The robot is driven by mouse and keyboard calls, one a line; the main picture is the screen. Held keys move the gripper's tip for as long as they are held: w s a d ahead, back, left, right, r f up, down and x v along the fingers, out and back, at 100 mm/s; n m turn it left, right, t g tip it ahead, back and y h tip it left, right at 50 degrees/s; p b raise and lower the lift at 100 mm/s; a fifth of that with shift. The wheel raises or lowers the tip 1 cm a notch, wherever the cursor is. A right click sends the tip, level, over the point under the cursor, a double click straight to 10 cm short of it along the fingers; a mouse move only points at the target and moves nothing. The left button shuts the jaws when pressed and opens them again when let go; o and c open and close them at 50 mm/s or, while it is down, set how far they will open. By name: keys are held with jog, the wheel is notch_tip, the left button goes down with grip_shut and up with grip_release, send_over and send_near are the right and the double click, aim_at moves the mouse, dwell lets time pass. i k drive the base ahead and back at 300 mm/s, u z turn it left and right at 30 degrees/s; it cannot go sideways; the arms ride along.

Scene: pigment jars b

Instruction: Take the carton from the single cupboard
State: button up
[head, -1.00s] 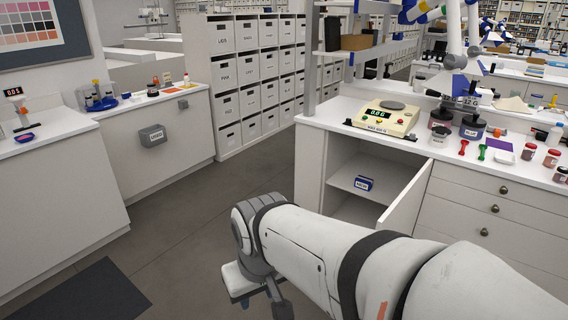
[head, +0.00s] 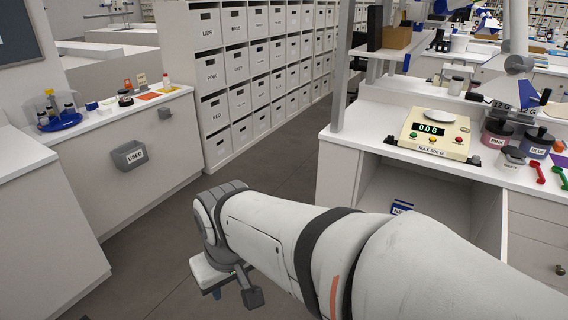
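The open cupboard (head: 428,192) is under the bench at the right of the head view, below a scale. A small blue and white carton (head: 401,207) lies inside it, and only its top part shows above my arm. The cupboard door is mostly hidden behind my arm. My gripper (head: 232,290) is low in the middle of the view, over the floor, left of the cupboard and apart from the carton. Its fingers are partly hidden by my wrist, so I cannot tell whether it is open.
The scale (head: 430,134) and several jars stand on the bench top. A left counter carries a blue rack (head: 60,122) and a grey bin (head: 129,156) on its front. White drawer units (head: 240,72) stand behind. The floor (head: 165,232) between the counters is clear.

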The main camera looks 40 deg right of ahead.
aim_at(399, 207)
jog(key=i, duration=1.8)
jog(key=z, duration=3.35)
jog(key=i, duration=1.45)
